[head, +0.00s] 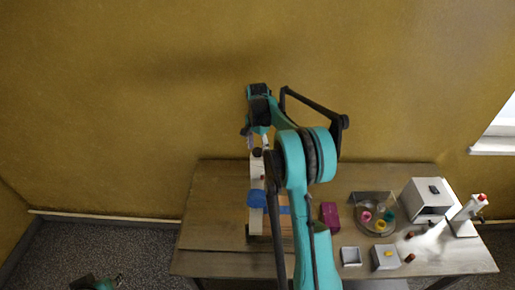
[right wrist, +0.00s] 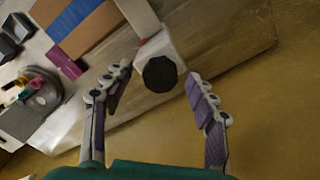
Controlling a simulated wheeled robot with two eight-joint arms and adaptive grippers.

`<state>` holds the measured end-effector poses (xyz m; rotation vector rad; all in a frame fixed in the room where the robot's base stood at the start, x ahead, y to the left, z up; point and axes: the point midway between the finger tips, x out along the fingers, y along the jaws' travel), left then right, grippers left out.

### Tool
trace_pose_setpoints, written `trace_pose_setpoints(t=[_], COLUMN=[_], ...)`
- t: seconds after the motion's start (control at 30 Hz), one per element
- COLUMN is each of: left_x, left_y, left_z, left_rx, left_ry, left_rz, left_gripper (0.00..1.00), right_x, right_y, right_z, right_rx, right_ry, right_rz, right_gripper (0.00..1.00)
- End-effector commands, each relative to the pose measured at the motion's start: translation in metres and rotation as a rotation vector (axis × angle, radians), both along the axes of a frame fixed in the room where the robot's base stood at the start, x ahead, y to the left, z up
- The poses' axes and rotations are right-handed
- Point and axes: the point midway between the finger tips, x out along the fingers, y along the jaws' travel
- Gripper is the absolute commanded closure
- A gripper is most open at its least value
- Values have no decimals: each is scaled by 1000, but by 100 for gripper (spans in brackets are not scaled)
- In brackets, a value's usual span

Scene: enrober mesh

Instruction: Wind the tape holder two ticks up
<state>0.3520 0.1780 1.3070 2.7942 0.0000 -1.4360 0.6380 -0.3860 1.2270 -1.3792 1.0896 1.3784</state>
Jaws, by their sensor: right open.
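A pale upright post (head: 257,172) stands on the table, with a blue piece (head: 256,198) around its middle that may be the tape holder. A dark faceted knob (right wrist: 160,73) sits on the post's white head in the right wrist view. My right gripper (right wrist: 158,82) is open, its two fingers on either side of the knob with gaps showing; nothing is held. In the head view, my right gripper (head: 257,138) is above the post top, and my arm hides part of the post's surroundings. A part of my left arm or gripper (head: 104,284) shows at the bottom left; its fingers cannot be made out.
A brown board (right wrist: 92,35) with a blue strip (right wrist: 74,18) lies beside the post. Right of my arm are a magenta block (head: 329,215), a round tray with coloured pieces (head: 376,230), small grey boxes (head: 350,257), a grey machine (head: 425,201) and a white dispenser (head: 466,214). The table's left end is clear.

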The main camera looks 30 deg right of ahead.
Motion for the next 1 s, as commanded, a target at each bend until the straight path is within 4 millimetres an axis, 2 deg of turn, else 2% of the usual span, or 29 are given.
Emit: trace_pose_setpoints(t=[0.1,0.13,0.3,0.67,1.0], left_x=[0,0,0,0,0], left_y=[0,0,0,0,0], left_z=[0,0,0,-2,-14], left_rx=[0,0,0,0,0], left_ry=[0,0,0,0,0], left_rz=[0,0,0,0,0], left_gripper=[76,76,76,76,76], right_x=[0,0,0,0,0], right_y=[0,0,0,0,0], right_z=[0,0,0,0,-1], right_rx=[0,0,0,0,0], right_ry=[0,0,0,-1,-1], right_rz=[0,0,0,32,244], right_gripper=[42,48,92,92,92])
